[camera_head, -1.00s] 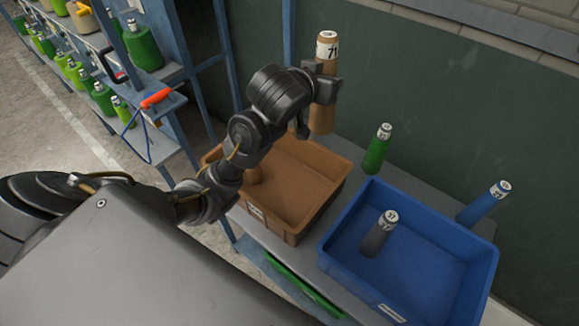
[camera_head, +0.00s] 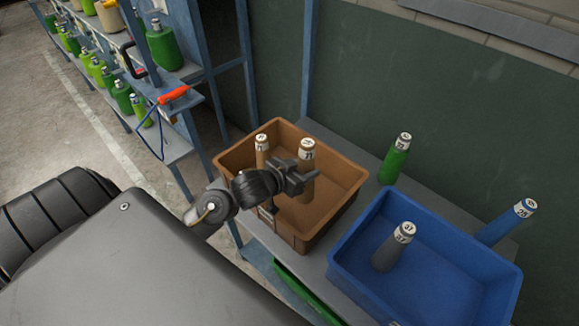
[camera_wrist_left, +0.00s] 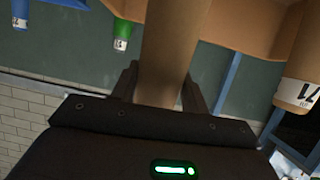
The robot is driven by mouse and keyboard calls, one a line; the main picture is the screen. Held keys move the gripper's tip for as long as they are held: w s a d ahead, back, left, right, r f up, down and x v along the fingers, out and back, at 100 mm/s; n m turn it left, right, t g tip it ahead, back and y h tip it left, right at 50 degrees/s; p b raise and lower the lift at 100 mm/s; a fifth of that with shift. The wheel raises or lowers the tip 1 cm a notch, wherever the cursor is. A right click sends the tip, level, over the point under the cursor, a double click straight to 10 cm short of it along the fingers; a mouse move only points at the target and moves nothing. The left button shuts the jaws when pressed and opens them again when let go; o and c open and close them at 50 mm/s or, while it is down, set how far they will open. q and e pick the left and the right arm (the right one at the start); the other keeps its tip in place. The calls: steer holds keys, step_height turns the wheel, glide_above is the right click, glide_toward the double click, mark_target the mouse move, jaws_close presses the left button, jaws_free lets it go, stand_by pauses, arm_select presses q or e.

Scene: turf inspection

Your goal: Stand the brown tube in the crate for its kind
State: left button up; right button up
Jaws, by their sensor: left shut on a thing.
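My left gripper (camera_head: 301,180) is shut around a brown tube (camera_head: 307,153) with a white label at its top. The tube is upright or nearly so, its lower part within the brown crate (camera_head: 345,208). I cannot tell whether its foot touches the crate floor. In the left wrist view the held tube (camera_wrist_left: 170,50) runs between the fingers (camera_wrist_left: 165,88). A second brown tube (camera_head: 262,155) stands in the crate to the left. It also shows in the left wrist view (camera_wrist_left: 297,85). My right gripper is out of view.
A shelf with green bottles (camera_head: 165,47) is at the left.

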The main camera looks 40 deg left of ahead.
arm_select(q)
steer(key=shift+f, duration=0.35)
step_height(320, 180, down, 9)
steer(key=shift+f, duration=0.15)
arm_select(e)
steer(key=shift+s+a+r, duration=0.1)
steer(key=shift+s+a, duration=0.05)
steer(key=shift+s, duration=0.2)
arm_select(q)
steer(key=shift+f, duration=0.1)
steer(key=o, duration=1)
